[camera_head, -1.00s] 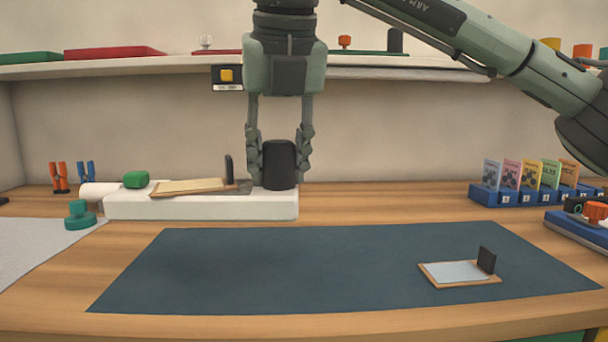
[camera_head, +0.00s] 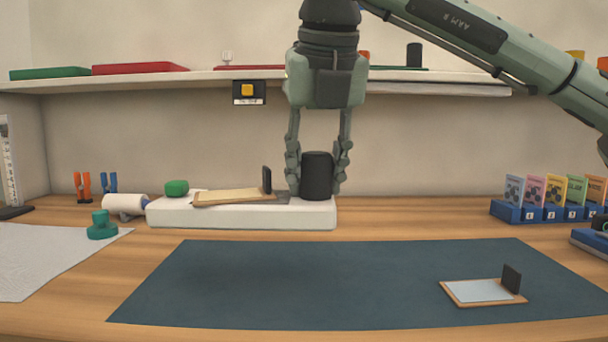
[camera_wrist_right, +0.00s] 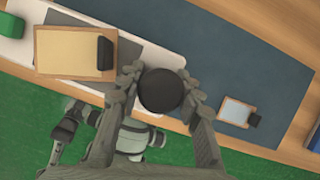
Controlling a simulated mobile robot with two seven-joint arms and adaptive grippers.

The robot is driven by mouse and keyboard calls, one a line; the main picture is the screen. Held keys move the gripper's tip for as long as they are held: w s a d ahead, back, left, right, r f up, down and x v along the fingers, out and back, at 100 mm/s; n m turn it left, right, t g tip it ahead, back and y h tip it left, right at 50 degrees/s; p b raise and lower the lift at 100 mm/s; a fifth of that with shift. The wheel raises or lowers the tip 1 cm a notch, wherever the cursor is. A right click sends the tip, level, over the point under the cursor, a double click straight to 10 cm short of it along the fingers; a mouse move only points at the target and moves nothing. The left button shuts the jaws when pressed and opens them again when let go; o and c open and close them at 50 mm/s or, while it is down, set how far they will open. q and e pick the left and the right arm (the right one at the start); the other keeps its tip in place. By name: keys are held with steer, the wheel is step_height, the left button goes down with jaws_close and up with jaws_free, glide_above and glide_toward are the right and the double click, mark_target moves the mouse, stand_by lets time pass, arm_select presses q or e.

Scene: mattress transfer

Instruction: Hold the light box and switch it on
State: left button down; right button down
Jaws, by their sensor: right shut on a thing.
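The light box appears to be the long, low white box (camera_head: 240,216) at the back of the table, behind the dark mat. A green rounded button (camera_head: 176,188) sits at its left end. A black upright cylinder (camera_head: 317,177) stands at its right end. My right gripper (camera_head: 318,172) comes down from above, its two fingers shut on either side of the cylinder. The wrist view shows the cylinder (camera_wrist_right: 160,90) between the fingers. A wooden tray with a cream top (camera_head: 232,196) and a black end plate lies tilted on the box. My left gripper is not seen.
The dark mat (camera_head: 330,285) is mostly clear, with a small light-topped tray (camera_head: 480,292) at its right. A shelf (camera_head: 200,84) runs above. A blue card holder (camera_head: 535,213) is at right.

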steer(key=w+d, duration=0.3)
steer(key=d, duration=0.5)
steer(key=shift+w, duration=0.15)
stand_by(0.7)
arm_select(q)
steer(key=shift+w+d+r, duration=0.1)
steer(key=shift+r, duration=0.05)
arm_select(e)
steer(key=shift+d, duration=0.1)
